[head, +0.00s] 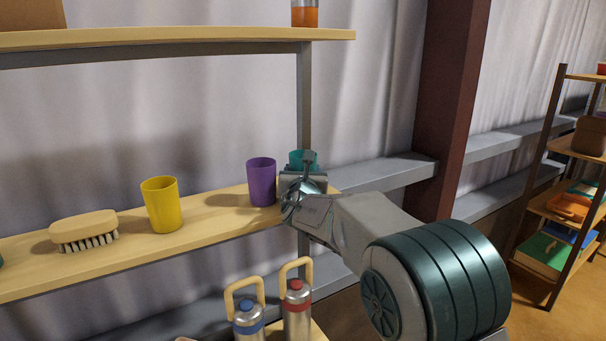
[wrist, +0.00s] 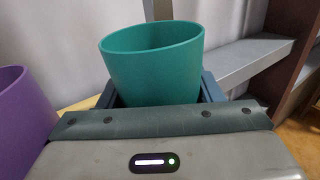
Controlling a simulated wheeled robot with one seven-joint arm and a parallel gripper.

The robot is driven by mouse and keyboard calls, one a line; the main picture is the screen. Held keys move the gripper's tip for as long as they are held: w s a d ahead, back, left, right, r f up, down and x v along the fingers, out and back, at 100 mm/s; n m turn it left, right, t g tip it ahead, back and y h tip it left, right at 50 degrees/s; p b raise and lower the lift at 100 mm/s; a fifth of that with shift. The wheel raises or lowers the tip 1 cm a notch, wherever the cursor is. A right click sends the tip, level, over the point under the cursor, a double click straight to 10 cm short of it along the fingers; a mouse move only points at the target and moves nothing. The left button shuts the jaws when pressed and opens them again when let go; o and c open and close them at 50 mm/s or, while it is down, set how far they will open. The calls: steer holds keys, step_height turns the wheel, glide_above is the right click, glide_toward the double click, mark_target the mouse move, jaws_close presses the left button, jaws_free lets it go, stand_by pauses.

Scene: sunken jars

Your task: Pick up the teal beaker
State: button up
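The teal beaker (wrist: 152,68) stands upright between the two fingers of my gripper (wrist: 160,96) in the wrist view, its mouth open and its rim clear of them. Its lower part is hidden behind the gripper body. One finger lies close along each side; whether they press on it cannot be made out. In the head view the teal beaker (head: 302,158) shows only its upper part behind my gripper (head: 303,172), near the right end of the wooden shelf (head: 205,215). Its base is hidden, so contact with the shelf cannot be seen.
A purple cup (head: 261,182) stands just left of my gripper. Further left are a yellow cup (head: 162,204) and a brush (head: 84,231). An upper shelf (head: 180,37) hangs above and a grey post (head: 304,100) rises behind. Two bottles (head: 296,308) stand below.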

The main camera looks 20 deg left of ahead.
steer(key=shift+r, duration=0.1)
stand_by(0.3)
steer(key=shift+r, duration=1.85)
steer(key=s+d+r+b, duration=0.3)
steer(key=d+r, duration=0.4)
steer(key=d, duration=0.3)
steer(key=shift+b+v, duration=0.3)
steer(key=shift+v, duration=0.5)
steer(key=shift+d+r, duration=0.1)
